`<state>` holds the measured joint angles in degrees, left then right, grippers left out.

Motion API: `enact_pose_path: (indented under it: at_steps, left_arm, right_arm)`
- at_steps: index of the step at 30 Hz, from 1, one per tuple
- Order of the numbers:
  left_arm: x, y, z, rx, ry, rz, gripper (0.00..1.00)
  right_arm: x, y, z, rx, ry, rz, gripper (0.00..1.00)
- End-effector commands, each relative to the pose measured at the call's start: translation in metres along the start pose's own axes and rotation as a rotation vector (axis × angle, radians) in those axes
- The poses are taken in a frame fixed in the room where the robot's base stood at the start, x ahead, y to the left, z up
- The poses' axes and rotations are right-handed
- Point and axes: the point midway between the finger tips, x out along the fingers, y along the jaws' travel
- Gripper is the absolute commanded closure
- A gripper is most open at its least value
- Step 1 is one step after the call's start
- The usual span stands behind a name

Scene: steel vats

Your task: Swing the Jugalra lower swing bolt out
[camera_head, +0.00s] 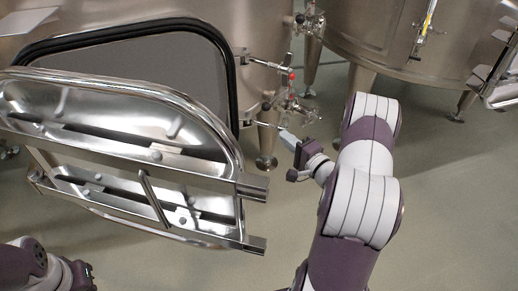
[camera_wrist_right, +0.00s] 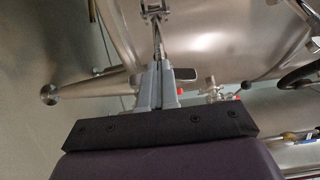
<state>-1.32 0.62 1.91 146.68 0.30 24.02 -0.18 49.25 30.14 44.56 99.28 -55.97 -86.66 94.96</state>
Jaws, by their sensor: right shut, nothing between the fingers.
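The vat with the Jugalra name cannot be told from any label; the near steel vat (camera_head: 160,13) has a dark-rimmed door opening. Its lower swing bolt (camera_head: 262,123) is a thin rod at the opening's lower right edge, pointing right. My right gripper (camera_head: 283,131) is shut and empty, with its tips at or very near the bolt's outer end; contact cannot be told. In the right wrist view, the closed fingers (camera_wrist_right: 156,72) point at a slim metal part (camera_wrist_right: 156,25), likely this bolt. My left gripper's fingers are not visible.
The vat door (camera_head: 120,140) hangs swung out to the left of my right gripper. The upper swing bolt (camera_head: 265,63) sits higher on the same edge. A valve with a red part (camera_head: 290,76) is close by.

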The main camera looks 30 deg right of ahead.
Motion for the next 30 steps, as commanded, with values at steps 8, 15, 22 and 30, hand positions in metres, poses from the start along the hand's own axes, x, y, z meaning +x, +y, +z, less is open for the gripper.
enact_pose_path:
  at_steps: [8, 15, 22, 30]
  left_arm:
    - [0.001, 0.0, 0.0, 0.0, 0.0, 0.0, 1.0]
    - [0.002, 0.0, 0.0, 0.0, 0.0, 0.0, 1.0]
    - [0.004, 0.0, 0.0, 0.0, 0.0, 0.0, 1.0]
    - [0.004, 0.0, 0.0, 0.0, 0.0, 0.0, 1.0]
  right_arm:
    - [0.007, 0.0, -0.015, 0.001, 0.001, 0.0, 1.0]
    - [0.011, 0.0, -0.022, -0.001, 0.001, 0.0, 1.0]
    - [0.02, 0.0, -0.034, -0.001, 0.001, 0.0, 1.0]
    - [0.022, -0.002, -0.037, -0.003, 0.002, -0.003, 1.0]
